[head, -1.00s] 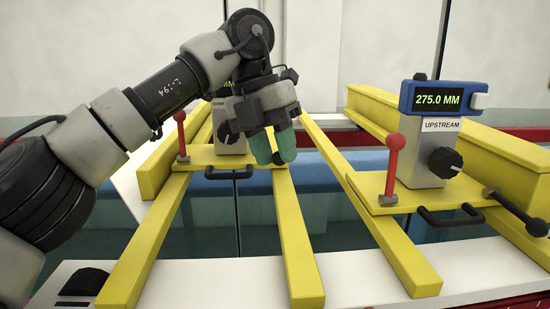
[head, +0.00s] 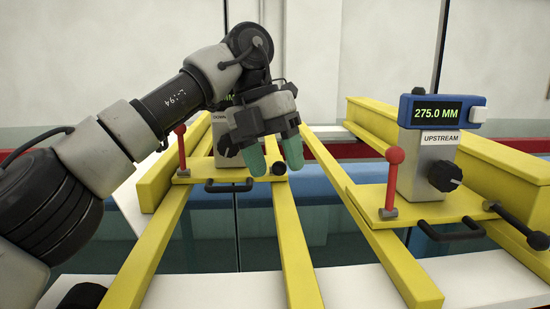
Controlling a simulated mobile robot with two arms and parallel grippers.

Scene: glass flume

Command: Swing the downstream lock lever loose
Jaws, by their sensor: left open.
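The downstream carriage is a yellow plate (head: 190,178) across two yellow rails, with a grey post (head: 222,158) whose label and readout are mostly hidden by my arm. A red-knobbed upright lever (head: 181,148) stands at its left end. A black knob (head: 279,168) shows at its right end, perhaps the end of the lock lever; the rest of that part is hidden behind my fingers. My left gripper (head: 274,158) is open, its two green fingertips pointing down on either side of and just above this knob. Contact cannot be told. My right gripper is not in view.
The upstream carriage (head: 410,206) at the right has a 275.0 MM readout (head: 439,109), a red-knobbed lever (head: 391,180) and a black lever (head: 518,225) sticking out to the right. A black loop handle (head: 229,186) is at the downstream plate's front. Glass walls stand beneath the rails.

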